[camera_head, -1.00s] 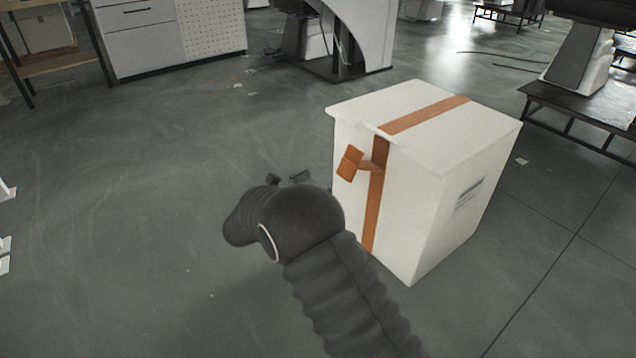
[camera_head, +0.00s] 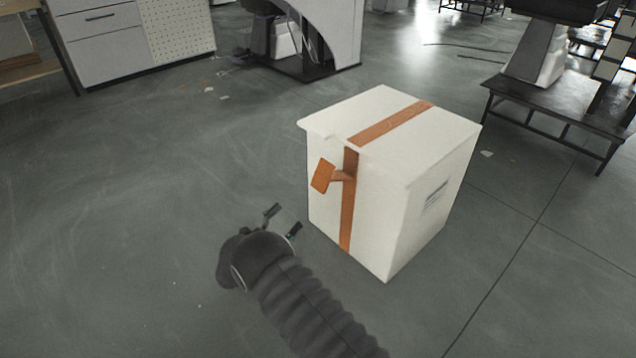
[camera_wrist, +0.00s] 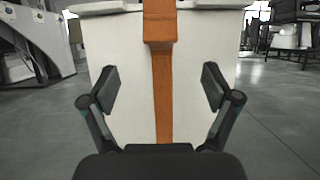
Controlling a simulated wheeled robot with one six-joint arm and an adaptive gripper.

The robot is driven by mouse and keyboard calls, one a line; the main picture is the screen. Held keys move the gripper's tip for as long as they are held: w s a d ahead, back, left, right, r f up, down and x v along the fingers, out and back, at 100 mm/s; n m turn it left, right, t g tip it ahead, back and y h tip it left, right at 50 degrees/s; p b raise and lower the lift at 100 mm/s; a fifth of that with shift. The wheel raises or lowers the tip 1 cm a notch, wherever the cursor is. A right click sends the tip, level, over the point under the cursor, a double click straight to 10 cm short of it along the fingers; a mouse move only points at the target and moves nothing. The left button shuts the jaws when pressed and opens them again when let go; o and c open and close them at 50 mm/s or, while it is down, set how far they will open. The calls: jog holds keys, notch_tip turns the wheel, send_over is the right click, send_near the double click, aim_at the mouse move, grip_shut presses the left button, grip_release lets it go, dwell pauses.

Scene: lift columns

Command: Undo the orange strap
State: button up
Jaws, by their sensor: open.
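A white box (camera_head: 400,150) stands on the floor with an orange strap (camera_head: 347,215) running over its lid and down its front face. An orange tab (camera_head: 322,176) sticks out from the strap near the top of that face. My gripper (camera_head: 284,219) is open and empty, in front of the box and lower left of the tab. In the wrist view my gripper (camera_wrist: 160,88) has its fingers spread to either side of the strap (camera_wrist: 162,95), apart from it. The white box (camera_wrist: 125,60) fills the middle there, with the strap's thicker orange piece (camera_wrist: 160,25) at the top.
A dark low table (camera_head: 560,110) stands at the right behind the box. A grey cabinet (camera_head: 110,45) and a machine base (camera_head: 335,50) stand at the back. Small scraps lie on the floor.

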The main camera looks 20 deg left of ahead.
aim_at(317, 186)
jog(key=p+x, duration=0.1)
jog(key=x, duration=1.2)
jog(key=shift+w+d, duration=0.15)
